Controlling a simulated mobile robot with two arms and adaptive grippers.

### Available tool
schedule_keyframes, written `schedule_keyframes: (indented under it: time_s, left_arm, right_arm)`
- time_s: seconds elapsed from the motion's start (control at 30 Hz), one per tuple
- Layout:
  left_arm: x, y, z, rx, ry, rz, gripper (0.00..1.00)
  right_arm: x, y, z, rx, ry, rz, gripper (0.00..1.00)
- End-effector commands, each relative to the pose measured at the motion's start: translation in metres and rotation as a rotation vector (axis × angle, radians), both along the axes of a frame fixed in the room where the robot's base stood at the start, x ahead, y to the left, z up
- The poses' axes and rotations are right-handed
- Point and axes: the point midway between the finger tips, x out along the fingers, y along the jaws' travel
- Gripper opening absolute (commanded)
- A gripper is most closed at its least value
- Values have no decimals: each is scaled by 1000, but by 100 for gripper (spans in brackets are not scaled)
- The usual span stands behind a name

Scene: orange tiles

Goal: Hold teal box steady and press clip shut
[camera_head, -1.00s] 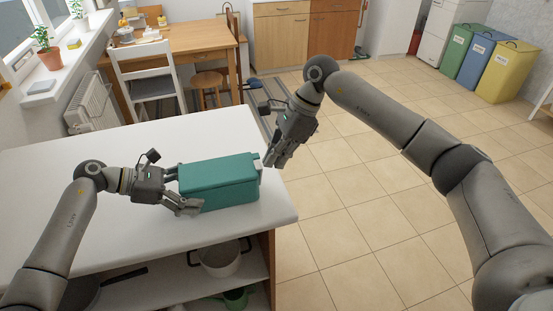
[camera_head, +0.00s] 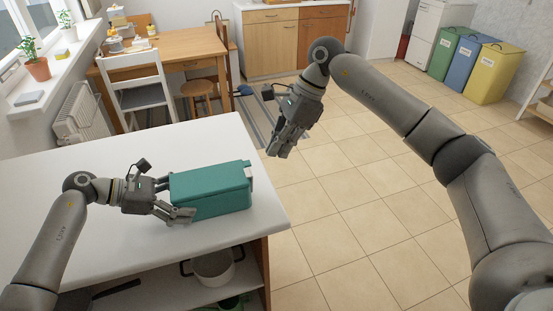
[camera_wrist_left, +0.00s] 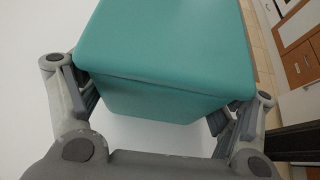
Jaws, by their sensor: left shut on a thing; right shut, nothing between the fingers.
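The teal box (camera_head: 212,190) lies near the right edge of the white counter, its lid down. It also fills the upper middle of the left wrist view (camera_wrist_left: 165,60). My left gripper (camera_head: 180,203) is shut on the box's left end, one finger along each long side. A small pale clip (camera_head: 250,171) shows at the box's right end, looking flat against it; whether it is latched is too small to tell. My right gripper (camera_head: 275,151) is shut and empty, to the right of the clip and apart from it, beyond the counter edge.
The white counter (camera_head: 85,165) is clear behind the box. A pot (camera_head: 213,268) stands on the shelf below. Tiled floor (camera_head: 350,215) lies open to the right. A wooden table (camera_head: 175,50) and white chair (camera_head: 142,90) stand at the back.

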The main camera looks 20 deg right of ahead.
Motion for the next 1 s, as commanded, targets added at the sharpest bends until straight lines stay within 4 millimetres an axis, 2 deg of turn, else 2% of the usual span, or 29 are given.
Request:
schedule_keyframes:
  time_s: [0.1, 0.3, 0.8, 0.83, 0.93, 1.0]
  left_arm:
    - [-1, 1, -3, 5, 4, 0, 55]
    - [-1, 1, -3, 5, 4, 0, 55]
    - [-1, 1, -2, 4, 3, 1, 55]
    - [-1, 1, -2, 4, 4, 0, 88]
    - [-1, 1, -2, 4, 2, 0, 100]
    - [0, 1, -1, 3, 1, 0, 100]
  right_arm:
    - [1, 6, 25, 0, -3, 1, 0]
    - [1, 11, 49, -1, 1, 0, 0]
    - [1, 12, 55, -1, 2, 0, 0]
    - [0, 12, 55, -1, 2, 0, 0]
    - [0, 12, 55, -1, 2, 0, 0]
    - [0, 12, 55, -1, 2, 0, 0]
